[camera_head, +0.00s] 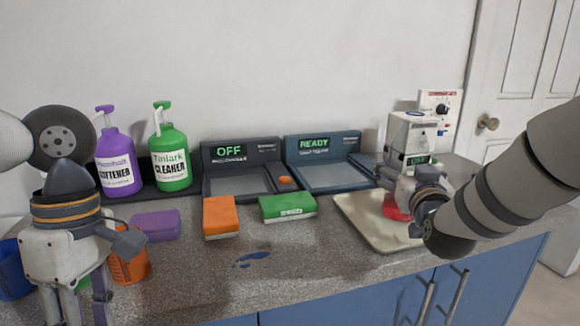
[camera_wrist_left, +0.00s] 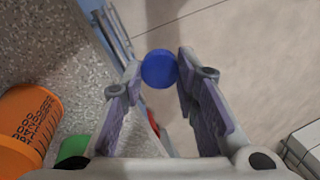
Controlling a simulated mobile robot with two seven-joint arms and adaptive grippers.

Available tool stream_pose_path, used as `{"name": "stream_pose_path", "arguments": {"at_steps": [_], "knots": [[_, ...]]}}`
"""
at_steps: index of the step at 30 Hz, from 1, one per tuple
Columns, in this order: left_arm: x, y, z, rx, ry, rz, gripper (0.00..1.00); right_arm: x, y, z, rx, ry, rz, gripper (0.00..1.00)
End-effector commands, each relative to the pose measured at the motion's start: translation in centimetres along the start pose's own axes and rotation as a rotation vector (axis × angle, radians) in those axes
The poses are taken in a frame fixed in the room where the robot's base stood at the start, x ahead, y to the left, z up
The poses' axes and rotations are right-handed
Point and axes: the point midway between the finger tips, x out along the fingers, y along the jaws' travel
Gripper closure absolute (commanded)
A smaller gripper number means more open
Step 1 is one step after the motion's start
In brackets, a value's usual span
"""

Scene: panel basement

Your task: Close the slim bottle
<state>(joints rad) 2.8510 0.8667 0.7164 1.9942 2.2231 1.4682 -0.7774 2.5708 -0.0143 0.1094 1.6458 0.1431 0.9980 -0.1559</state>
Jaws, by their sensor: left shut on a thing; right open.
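My left gripper (camera_wrist_left: 160,80) is shut on a round blue cap-like piece (camera_wrist_left: 159,69), held between its fingertips. In the left wrist view this piece appears over the floor, beyond the counter edge. In the head view my left gripper (camera_head: 75,305) is at the lower left and its tips run out of the picture. My right gripper (camera_head: 398,200) is open above the pale tray (camera_head: 368,232) at the right. A red object (camera_head: 394,208) shows beside it, partly hidden by the gripper. I cannot make out the slim bottle for certain.
An orange measuring cup (camera_head: 133,268) and a blue container (camera_head: 14,272) stand near my left gripper. Purple (camera_head: 119,165) and green (camera_head: 170,160) pump bottles stand behind. Orange (camera_head: 220,217) and green (camera_head: 287,206) sponges lie mid-counter. The front middle is clear except for a blue spill (camera_head: 251,258).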

Motion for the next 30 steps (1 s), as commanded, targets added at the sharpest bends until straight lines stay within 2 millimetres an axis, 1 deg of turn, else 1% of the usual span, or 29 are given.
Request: {"name": "stream_pose_path", "arguments": {"at_steps": [7,8,9,11,12,15,24,30], "knots": [[-0.1,0.0,0.0,0.0,0.0,0.002,0.8,-0.1,0.0,-0.1,0.0,0.002,0.0,0.17],[-0.1,0.0,0.0,0.0,0.0,0.002,0.8,-0.1,0.0,-0.1,0.0,0.002,0.0,0.24],[-0.1,0.0,0.0,0.0,0.0,0.002,0.8,-0.1,0.0,-0.1,0.0,0.002,0.0,0.33],[-0.1,0.0,0.0,0.0,0.0,0.002,0.8,-0.1,0.0,-0.1,0.0,0.002,0.0,0.47],[-0.1,0.0,0.0,0.0,0.0,0.002,0.8,-0.1,0.0,-0.1,0.0,0.002,0.0,0.56],[-0.1,0.0,0.0,0.0,0.0,0.002,0.8,-0.1,0.0,-0.1,0.0,0.002,0.0,0.75],[-0.1,0.0,0.0,0.0,0.0,0.002,0.8,-0.1,0.0,-0.3,0.0,0.004,0.0,0.75],[-0.4,-0.1,0.0,0.0,0.0,0.007,0.8,0.0,0.0,-1.3,0.0,0.007,0.0,0.75]]}}
